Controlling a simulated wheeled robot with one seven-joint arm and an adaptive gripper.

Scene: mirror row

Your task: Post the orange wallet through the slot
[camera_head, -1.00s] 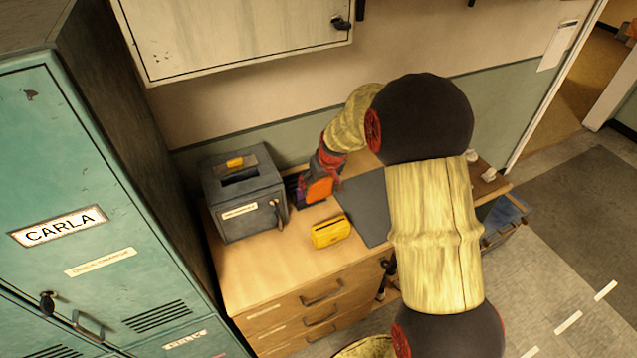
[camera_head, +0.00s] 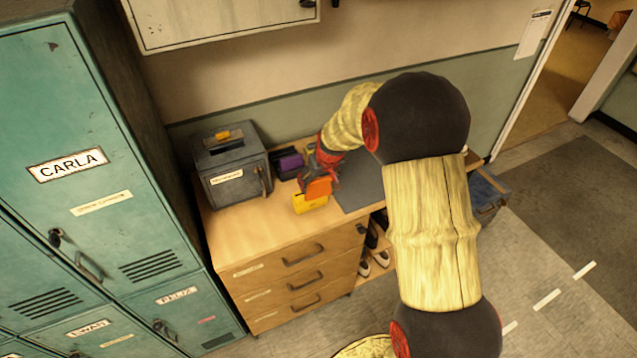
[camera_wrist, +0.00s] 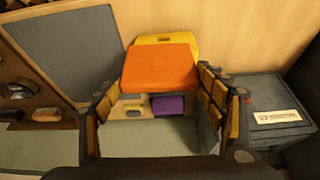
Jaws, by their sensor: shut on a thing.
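The orange wallet (camera_head: 319,188) is held in my gripper (camera_head: 323,178), above the wooden counter. In the wrist view the orange wallet (camera_wrist: 160,68) spans the space between the two fingers of my gripper (camera_wrist: 160,84). A dark grey box (camera_head: 232,188) stands on the counter to the left, with a dark slot (camera_head: 224,147) in its top and a small yellow piece behind the slot. The wallet is apart from the box, to its right. The box's side also shows at the right of the wrist view (camera_wrist: 270,92).
A yellow wallet (camera_head: 307,205) lies on the counter, partly hidden by the orange one. A purple item (camera_head: 288,161) stands between box and gripper. A dark mat (camera_head: 356,190) lies to the right. Teal lockers (camera_head: 60,120) stand left; a wall cabinet (camera_head: 215,18) hangs above.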

